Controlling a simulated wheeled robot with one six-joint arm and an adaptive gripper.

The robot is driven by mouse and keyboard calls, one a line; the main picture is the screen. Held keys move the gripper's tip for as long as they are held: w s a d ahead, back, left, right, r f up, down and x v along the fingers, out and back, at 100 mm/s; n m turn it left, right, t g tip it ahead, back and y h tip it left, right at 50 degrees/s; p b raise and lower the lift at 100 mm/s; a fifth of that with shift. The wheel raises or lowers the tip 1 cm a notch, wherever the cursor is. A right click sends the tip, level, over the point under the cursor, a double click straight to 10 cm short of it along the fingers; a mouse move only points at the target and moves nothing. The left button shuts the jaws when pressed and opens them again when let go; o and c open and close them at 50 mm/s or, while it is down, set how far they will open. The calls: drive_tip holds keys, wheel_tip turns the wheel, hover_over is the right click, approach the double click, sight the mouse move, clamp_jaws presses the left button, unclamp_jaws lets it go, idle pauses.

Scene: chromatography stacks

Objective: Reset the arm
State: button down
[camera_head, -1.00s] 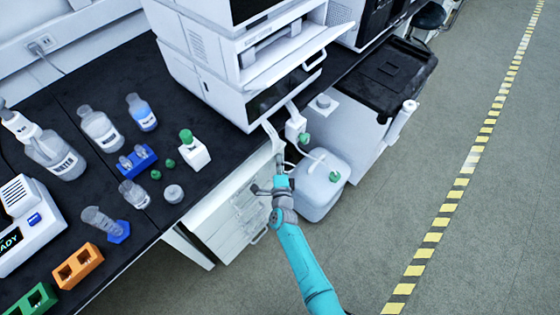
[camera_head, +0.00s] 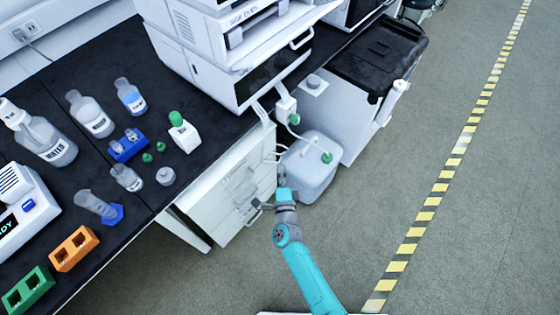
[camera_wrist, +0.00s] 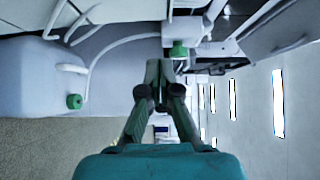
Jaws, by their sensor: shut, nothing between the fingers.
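My teal arm reaches up from the lower middle of the head view, in front of the bench. My gripper (camera_head: 281,173) is shut and empty, beside the left side of the white waste container on the floor (camera_head: 311,168). In the wrist view the two dark fingers of my gripper (camera_wrist: 159,68) meet at their tips with nothing between them. A green cap (camera_wrist: 178,50) shows just beyond the fingertips; I cannot tell the exact gap.
White drawers (camera_head: 232,180) under the black bench stand close on the left. The chromatography stack (camera_head: 235,60) is above. Tubes (camera_head: 272,130) run down to the container. The floor to the right (camera_head: 400,180) is clear.

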drive_tip(key=shift+s, duration=0.35)
drive_tip(key=s+d+r+n, duration=0.2)
drive_tip(key=s+d+n, duration=0.2)
drive_tip(key=s+d, duration=0.5)
drive_tip(key=s+d+r+n, duration=0.2)
drive_tip(key=s+d+n, duration=0.3)
drive_tip(key=s, duration=0.9)
drive_tip(key=s+d+r+n+g+h, duration=0.1)
drive_tip(key=s+d+r+n, duration=0.2)
drive_tip(key=s+r, duration=0.6)
drive_tip(key=s+d+r+n+g+h, duration=0.1)
drive_tip(key=s+d+r+n+g, duration=0.1)
drive_tip(key=s+r, duration=0.7)
drive_tip(key=shift+s+d+r+n, duration=0.3)
drive_tip(key=shift+s+d+n, duration=0.2)
drive_tip(key=shift+n, duration=0.8)
